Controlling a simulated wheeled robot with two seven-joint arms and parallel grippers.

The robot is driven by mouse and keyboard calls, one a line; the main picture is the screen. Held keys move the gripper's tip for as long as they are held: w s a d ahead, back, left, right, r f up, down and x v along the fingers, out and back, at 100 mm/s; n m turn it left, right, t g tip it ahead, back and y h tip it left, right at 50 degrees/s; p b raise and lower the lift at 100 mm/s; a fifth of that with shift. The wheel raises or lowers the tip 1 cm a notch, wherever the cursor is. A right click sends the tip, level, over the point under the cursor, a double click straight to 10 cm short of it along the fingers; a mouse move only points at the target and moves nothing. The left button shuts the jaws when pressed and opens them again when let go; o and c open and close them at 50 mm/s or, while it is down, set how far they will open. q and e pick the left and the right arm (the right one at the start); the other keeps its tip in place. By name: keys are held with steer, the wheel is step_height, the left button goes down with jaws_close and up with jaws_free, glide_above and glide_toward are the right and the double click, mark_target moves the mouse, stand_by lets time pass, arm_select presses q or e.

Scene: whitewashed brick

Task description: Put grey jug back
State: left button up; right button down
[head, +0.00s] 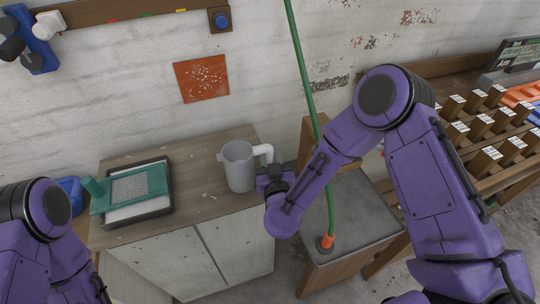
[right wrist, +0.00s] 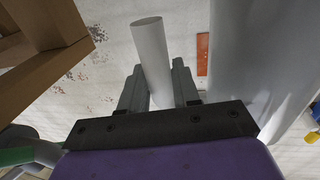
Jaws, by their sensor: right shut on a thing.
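The grey jug (head: 238,168) is upright at the right part of the wooden cabinet top (head: 205,200); I cannot tell whether its base touches the wood. Its pale handle (head: 264,150) points right. My right gripper (head: 272,178) is at the handle, on the jug's right side. In the right wrist view, the two fingers of the right gripper (right wrist: 159,88) are shut on the handle (right wrist: 150,50), and the jug's body (right wrist: 275,55) fills the right side. My left arm shows at the lower left, but its gripper is out of the picture.
A grey-topped stand (head: 350,205) with a green hose (head: 305,80) is on the right. A rack of labelled wooden blocks (head: 485,160) stands at far right.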

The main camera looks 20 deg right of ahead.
steer(key=shift+f, duration=0.15)
steer(key=c, duration=0.8)
jaws_free()
steer(key=s+a+b, duration=0.1)
steer(key=s+b, duration=0.3)
steer(key=s, duration=0.8)
steer(key=shift+a, duration=0.35)
